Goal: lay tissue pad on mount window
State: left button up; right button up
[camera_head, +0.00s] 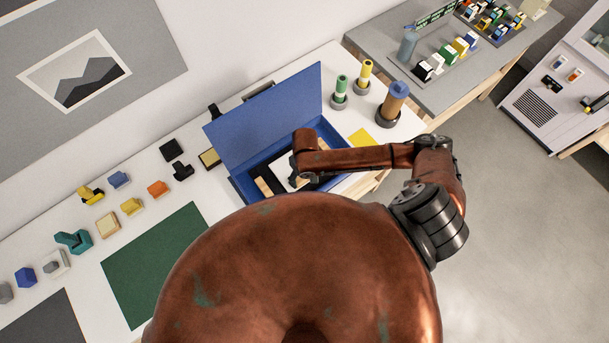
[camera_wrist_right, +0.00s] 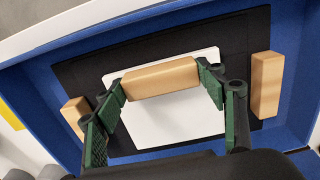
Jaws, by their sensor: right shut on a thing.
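A white pad (camera_wrist_right: 165,122), which looks like the tissue pad, carries a wooden bar (camera_wrist_right: 160,78) on top. My right gripper (camera_wrist_right: 160,82) is shut on this bar, with green fingers at its two ends. The black mount (camera_wrist_right: 235,35) lies beneath the pad in the blue box (camera_wrist_right: 292,25), with a wooden block at each side. The pad covers the mount's middle, so the window is hidden. I cannot tell whether pad and mount touch. In the head view, my right arm covers much of the box (camera_head: 240,187). My left gripper is out of view.
The box's blue lid (camera_head: 265,115) stands open at the back. A brown-and-blue roller (camera_head: 393,103) and two small bottles stand to the right, beside a yellow sheet (camera_head: 361,138). Small coloured blocks and a green mat (camera_head: 150,262) lie to the left.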

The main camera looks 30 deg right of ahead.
jog(key=shift+f, duration=0.35)
jog(key=o, duration=1.7)
jog(key=shift+o, duration=0.2)
jog(key=shift+r+p, duration=1.4)
jog(key=shift+p, duration=0.35)
jog(key=shift+r, duration=2.6)
notch_tip(320, 180, up, 12)
